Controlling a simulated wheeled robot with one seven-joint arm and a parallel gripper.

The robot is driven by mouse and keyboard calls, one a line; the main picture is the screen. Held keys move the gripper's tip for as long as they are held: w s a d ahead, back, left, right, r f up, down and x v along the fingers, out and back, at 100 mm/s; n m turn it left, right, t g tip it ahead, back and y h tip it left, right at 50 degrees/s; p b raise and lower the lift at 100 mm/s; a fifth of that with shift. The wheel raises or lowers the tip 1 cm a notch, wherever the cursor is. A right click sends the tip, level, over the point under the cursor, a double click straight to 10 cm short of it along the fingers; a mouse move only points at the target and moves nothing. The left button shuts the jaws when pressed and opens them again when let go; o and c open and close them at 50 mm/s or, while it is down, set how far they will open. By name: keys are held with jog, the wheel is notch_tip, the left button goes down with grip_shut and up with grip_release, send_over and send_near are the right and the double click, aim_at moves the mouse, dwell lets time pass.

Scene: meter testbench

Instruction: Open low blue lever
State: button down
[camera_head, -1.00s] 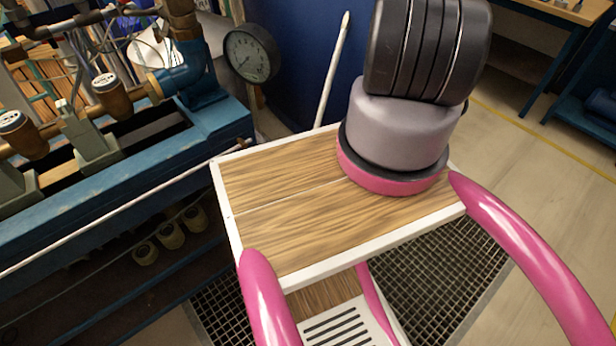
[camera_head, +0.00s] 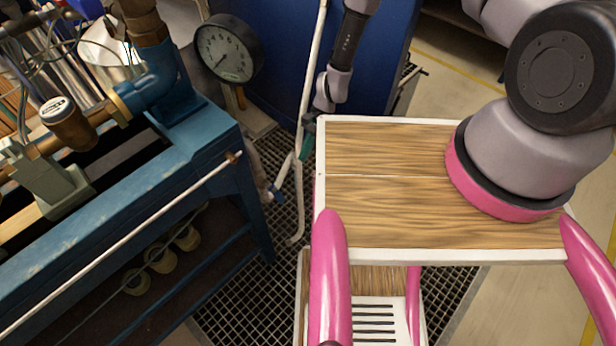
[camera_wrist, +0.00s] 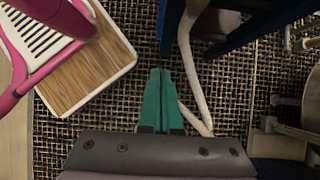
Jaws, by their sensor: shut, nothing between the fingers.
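A small blue fitting (camera_head: 277,191), possibly the low blue lever, sits low on the white pipe between the blue bench and my wooden platform; its shape is too small to read. My gripper (camera_head: 308,140) points down beside the white pipe, above and right of this fitting, apart from it. In the wrist view, my gripper's teal fingers (camera_wrist: 162,98) are shut together with nothing between them, over the floor grating. The white pipe (camera_wrist: 194,75) runs close to their right there. I cannot make out the lever in the wrist view.
The blue bench (camera_head: 215,150) with brown pipework and a round gauge (camera_head: 228,50) stands at left. A thin white rod (camera_head: 120,238) runs along its front. A dark blue panel (camera_head: 275,70) stands behind. Floor grating (camera_head: 235,310) shows below.

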aim_at(277, 195)
jog(key=s+a+r+x, duration=0.1)
jog(key=s+x, duration=0.1)
jog(key=x, duration=1)
jog(key=shift+a, duration=0.2)
jog(key=shift+f, duration=0.1)
jog(key=shift+s+a+f, duration=0.65)
jog(key=shift+s+f, duration=0.05)
jog(key=shift+s, duration=0.05)
